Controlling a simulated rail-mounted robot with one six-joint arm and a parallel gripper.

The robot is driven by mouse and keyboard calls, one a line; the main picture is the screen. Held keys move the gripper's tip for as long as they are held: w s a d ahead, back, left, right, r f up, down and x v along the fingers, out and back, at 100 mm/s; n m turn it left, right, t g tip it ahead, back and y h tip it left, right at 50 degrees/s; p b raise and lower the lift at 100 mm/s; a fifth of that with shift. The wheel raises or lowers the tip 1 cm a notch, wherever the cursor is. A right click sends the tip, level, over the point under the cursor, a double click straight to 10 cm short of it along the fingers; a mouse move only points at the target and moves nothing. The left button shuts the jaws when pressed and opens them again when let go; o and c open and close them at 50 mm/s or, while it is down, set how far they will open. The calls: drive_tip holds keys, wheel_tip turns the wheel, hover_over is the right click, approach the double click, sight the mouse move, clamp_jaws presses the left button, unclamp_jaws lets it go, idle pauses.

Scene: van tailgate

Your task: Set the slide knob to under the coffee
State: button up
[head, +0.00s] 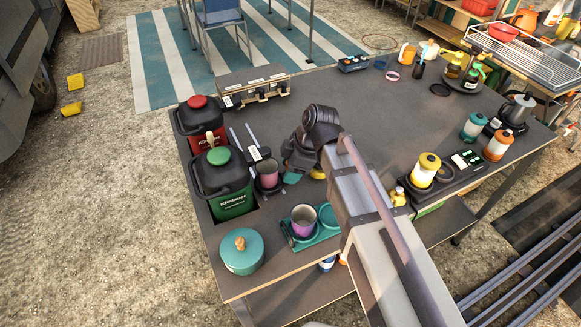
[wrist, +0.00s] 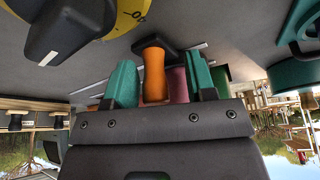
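My gripper (wrist: 160,85) has its two teal fingers apart. An upright orange knob (wrist: 154,75) on a dark base (wrist: 155,48) stands between them in the wrist view, with a gap on each side. It looks like the slide knob. That view seems upside down, with the grey tabletop above. In the head view my gripper (head: 292,177) is low over the table beside a pink mug (head: 268,172); the arm hides the knob there. The mug shows behind the knob in the wrist view (wrist: 178,85). I cannot make out a coffee mark in either view.
A yellow dial with a black knob (wrist: 75,28) is close by. Red (head: 205,135) and green (head: 228,190) canisters stand at the left edge. A teal tray (head: 325,236) with a purple mug (head: 304,220) and a teal pot (head: 242,255) are nearer. The tabletop centre-back is clear.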

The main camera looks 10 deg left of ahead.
drive_tip(key=p+v, duration=1)
drive_tip(key=v, duration=0.1)
drive_tip(key=shift+f, duration=0.1)
drive_tip(key=s+d+m+h, duration=0.2)
drive_tip(key=s+d+m, duration=0.1)
drive_tip(key=d+m, duration=0.7)
drive_tip(key=s+d+f+m+t+h, duration=0.1)
drive_tip(key=s+d+m+h, duration=0.1)
drive_tip(key=d+m, duration=0.9)
drive_tip(key=s+d, duration=0.1)
drive_tip(key=d, duration=0.4)
drive_tip(key=shift+f, duration=0.15)
